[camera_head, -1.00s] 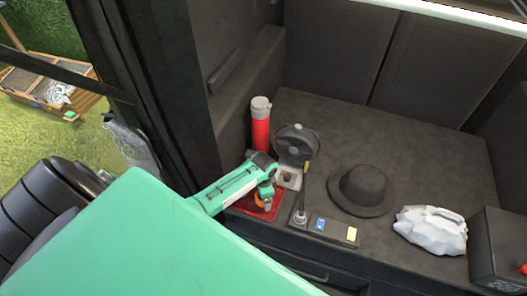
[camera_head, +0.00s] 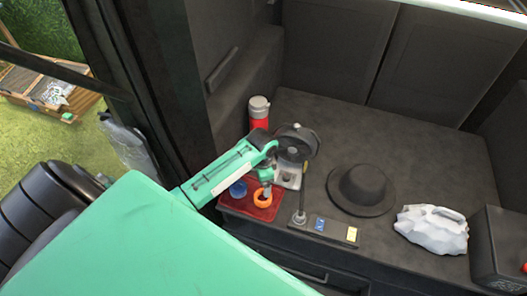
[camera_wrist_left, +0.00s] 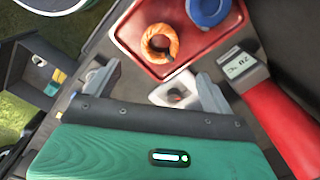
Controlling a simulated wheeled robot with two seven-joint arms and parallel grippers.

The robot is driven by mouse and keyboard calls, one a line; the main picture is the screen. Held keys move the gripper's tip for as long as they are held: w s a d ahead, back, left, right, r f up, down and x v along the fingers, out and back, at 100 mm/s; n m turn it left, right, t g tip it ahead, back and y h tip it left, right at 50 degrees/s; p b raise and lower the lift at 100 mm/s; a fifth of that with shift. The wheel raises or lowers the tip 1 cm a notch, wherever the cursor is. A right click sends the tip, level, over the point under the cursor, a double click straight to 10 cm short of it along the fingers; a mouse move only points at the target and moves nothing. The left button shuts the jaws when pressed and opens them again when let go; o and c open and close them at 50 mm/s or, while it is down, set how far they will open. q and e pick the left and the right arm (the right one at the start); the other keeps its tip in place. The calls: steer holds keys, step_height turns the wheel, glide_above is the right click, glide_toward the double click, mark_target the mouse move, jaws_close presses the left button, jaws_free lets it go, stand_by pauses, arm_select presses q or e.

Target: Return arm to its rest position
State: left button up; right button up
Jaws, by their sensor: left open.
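My left arm (camera_head: 222,172) reaches in from the lower left over a dark vehicle shelf. An orange ring (camera_head: 262,203) and a blue ring (camera_head: 238,188) lie on the tray. In the wrist view, the orange ring (camera_wrist_left: 147,47) and blue ring (camera_wrist_left: 207,12) lie beyond the fingers, apart from them. My right gripper is out of view.
A device with a round dark lid (camera_head: 296,145) is close to the gripper. A dark hat (camera_head: 361,190), a white crumpled bundle (camera_head: 432,230) and a dark box (camera_head: 499,250) are to the right.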

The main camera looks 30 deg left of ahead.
arm_select(q)
steer(key=s+d+r+n+t, duration=0.2)
steer(key=s+d, duration=0.5)
steer(key=s, duration=0.6)
steer(key=s+r+n+t, duration=0.2)
steer(key=s+r+n, duration=0.2)
steer(key=s+r, duration=0.5)
step_height(320, 180, down, 32)
steer(key=s+r+g, duration=0.1)
steer(key=g, duration=0.1)
steer(key=s+a+f+g+b, duration=0.1)
steer(key=s+a+f, duration=0.1)
steer(key=s+f, duration=1.8)
steer(key=shift+a+f, duration=0.3)
steer(key=shift+f, duration=0.5)
